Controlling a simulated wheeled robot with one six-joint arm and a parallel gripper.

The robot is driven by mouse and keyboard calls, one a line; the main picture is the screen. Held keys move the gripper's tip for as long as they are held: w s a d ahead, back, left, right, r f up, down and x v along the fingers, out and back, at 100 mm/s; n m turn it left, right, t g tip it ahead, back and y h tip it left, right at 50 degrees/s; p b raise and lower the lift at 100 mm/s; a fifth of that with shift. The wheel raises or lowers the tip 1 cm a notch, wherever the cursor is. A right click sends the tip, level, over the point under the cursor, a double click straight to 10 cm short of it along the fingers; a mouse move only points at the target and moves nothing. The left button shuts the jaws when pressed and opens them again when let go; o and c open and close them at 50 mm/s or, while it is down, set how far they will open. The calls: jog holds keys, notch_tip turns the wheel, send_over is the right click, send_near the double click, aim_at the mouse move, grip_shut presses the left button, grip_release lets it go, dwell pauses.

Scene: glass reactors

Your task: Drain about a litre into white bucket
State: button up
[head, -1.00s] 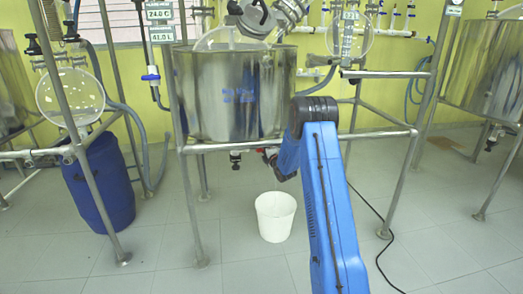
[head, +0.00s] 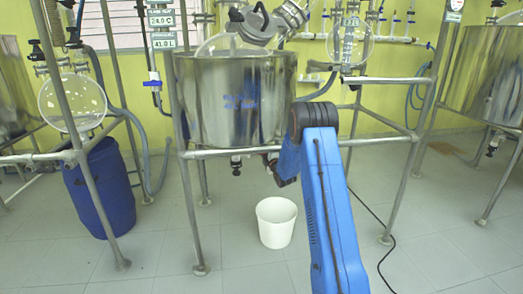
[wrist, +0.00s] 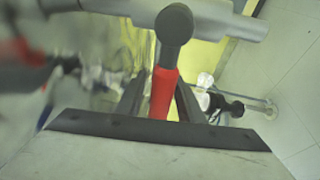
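The white bucket (head: 276,226) stands upright on the floor under the front of the steel vessel (head: 232,105); its inside looks empty from here. A small dark valve with a red part (head: 236,168) hangs below the vessel. My gripper is hidden in the head view behind my blue arm, near the vessel's underside. In the wrist view, my gripper (wrist: 161,92) has its two dark fingers on either side of a red handle (wrist: 163,95) with a grey round end (wrist: 174,24). Whether the fingers press on it cannot be told. No liquid stream is visible.
A metal pipe frame surrounds the vessel, with a front rail (head: 350,142) and legs. A blue drum (head: 103,186) stands at left. A black cable (head: 384,250) lies on the floor at right. Tiled floor around the bucket is clear.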

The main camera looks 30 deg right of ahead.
dwell(0.3)
jog(key=s+f, duration=0.2)
jog(key=s, duration=1.5)
jog(key=shift+f, duration=0.35)
jog(key=shift+s+a, duration=0.1)
